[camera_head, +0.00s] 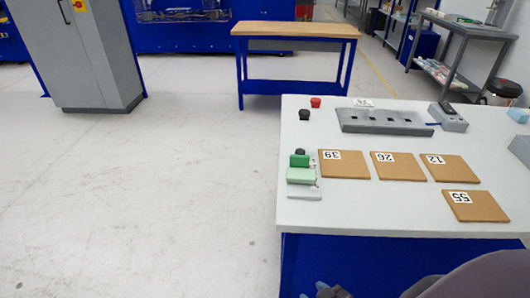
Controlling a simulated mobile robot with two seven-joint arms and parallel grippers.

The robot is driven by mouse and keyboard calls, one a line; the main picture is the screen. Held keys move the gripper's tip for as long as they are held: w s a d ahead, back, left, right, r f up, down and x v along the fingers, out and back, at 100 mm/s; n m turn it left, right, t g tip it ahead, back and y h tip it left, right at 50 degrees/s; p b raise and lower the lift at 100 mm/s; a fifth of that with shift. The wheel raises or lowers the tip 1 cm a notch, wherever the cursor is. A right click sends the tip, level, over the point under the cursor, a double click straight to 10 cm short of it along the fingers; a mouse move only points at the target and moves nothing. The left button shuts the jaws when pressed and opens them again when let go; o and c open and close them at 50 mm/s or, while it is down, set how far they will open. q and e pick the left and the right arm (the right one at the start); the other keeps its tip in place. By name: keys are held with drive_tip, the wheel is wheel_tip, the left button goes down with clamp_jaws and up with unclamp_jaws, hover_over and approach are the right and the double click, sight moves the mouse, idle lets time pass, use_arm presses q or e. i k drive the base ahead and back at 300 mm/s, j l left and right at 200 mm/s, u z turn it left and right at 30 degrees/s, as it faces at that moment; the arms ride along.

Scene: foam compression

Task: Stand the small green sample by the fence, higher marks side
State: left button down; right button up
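Two green blocks sit at the left edge of the white table (400,215). The darker green block (299,160) looks smaller and lies just behind the lighter green block (300,175). A small black piece (300,152) is close behind them. A thin pale strip with small dark marks (318,170) runs along their right side; I cannot tell if it is the fence. A flat pale grey piece (304,194) lies in front. Neither gripper's fingertips can be made out; only grey parts of my own show at the bottom edge.
Brown tiles labelled 39 (343,168), 26 (398,170), 12 (447,171) and 55 (474,208) lie on the table. Behind them are a grey holed block (385,122), a grey device (447,117), and red (315,102) and black (304,115) pieces.

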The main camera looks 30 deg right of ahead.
sight(303, 176)
drive_tip(key=i+j+u, duration=0.25)
drive_tip(key=u, duration=0.2)
drive_tip(key=i+j+u, duration=0.3)
drive_tip(key=u, duration=0.2)
drive_tip(key=i+j+z, duration=0.1)
drive_tip(key=i+z, duration=0.3)
drive_tip(key=i+j+z, duration=0.35)
drive_tip(key=i, duration=0.15)
drive_tip(key=i+z, duration=0.15)
drive_tip(key=z, duration=0.3)
drive_tip(key=i+z, duration=0.15)
drive_tip(key=z, duration=0.3)
drive_tip(key=i+z, duration=0.15)
drive_tip(key=z, duration=0.25)
drive_tip(key=i+z, duration=0.15)
drive_tip(key=z, duration=0.3)
drive_tip(key=i+j+z, duration=0.15)
drive_tip(key=z, duration=0.35)
drive_tip(key=i+j+z, duration=0.15)
drive_tip(key=z, duration=0.3)
drive_tip(key=i+j+z, duration=0.1)
drive_tip(key=z, duration=0.4)
drive_tip(key=j+z, duration=0.45)
drive_tip(key=l, duration=0.1)
